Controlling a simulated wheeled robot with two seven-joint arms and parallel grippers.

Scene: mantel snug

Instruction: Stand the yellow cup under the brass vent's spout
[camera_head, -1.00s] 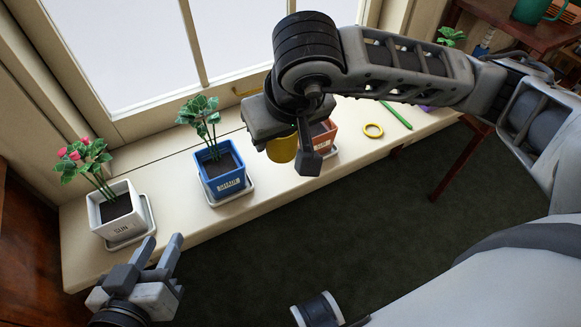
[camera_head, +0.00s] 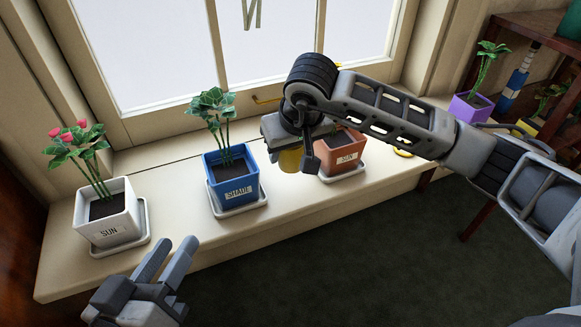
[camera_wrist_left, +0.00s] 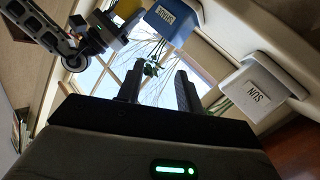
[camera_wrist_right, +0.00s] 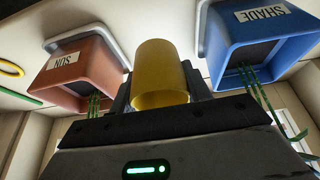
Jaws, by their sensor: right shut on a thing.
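The yellow cup (camera_head: 290,161) is in my right gripper (camera_head: 297,156), held in front of the sill between the blue and terracotta pots. The right wrist view shows the cup (camera_wrist_right: 160,75) between the jaws, which are shut on it; my wrist partly hides it in the head view. My left gripper (camera_head: 178,246) is open and empty at the lower left, in front of the sill. I cannot make out a brass vent or its spout; only a small brass-coloured handle (camera_head: 268,99) shows low on the window frame.
On the sill (camera_head: 185,222) stand a white SUN pot (camera_head: 107,228), a blue SHADE pot (camera_head: 232,188) and a terracotta SUN pot (camera_head: 343,157), each on a saucer. A yellow ring (camera_head: 403,153) lies right of them. A purple pot (camera_head: 468,108) stands further right. Dark floor lies in front.

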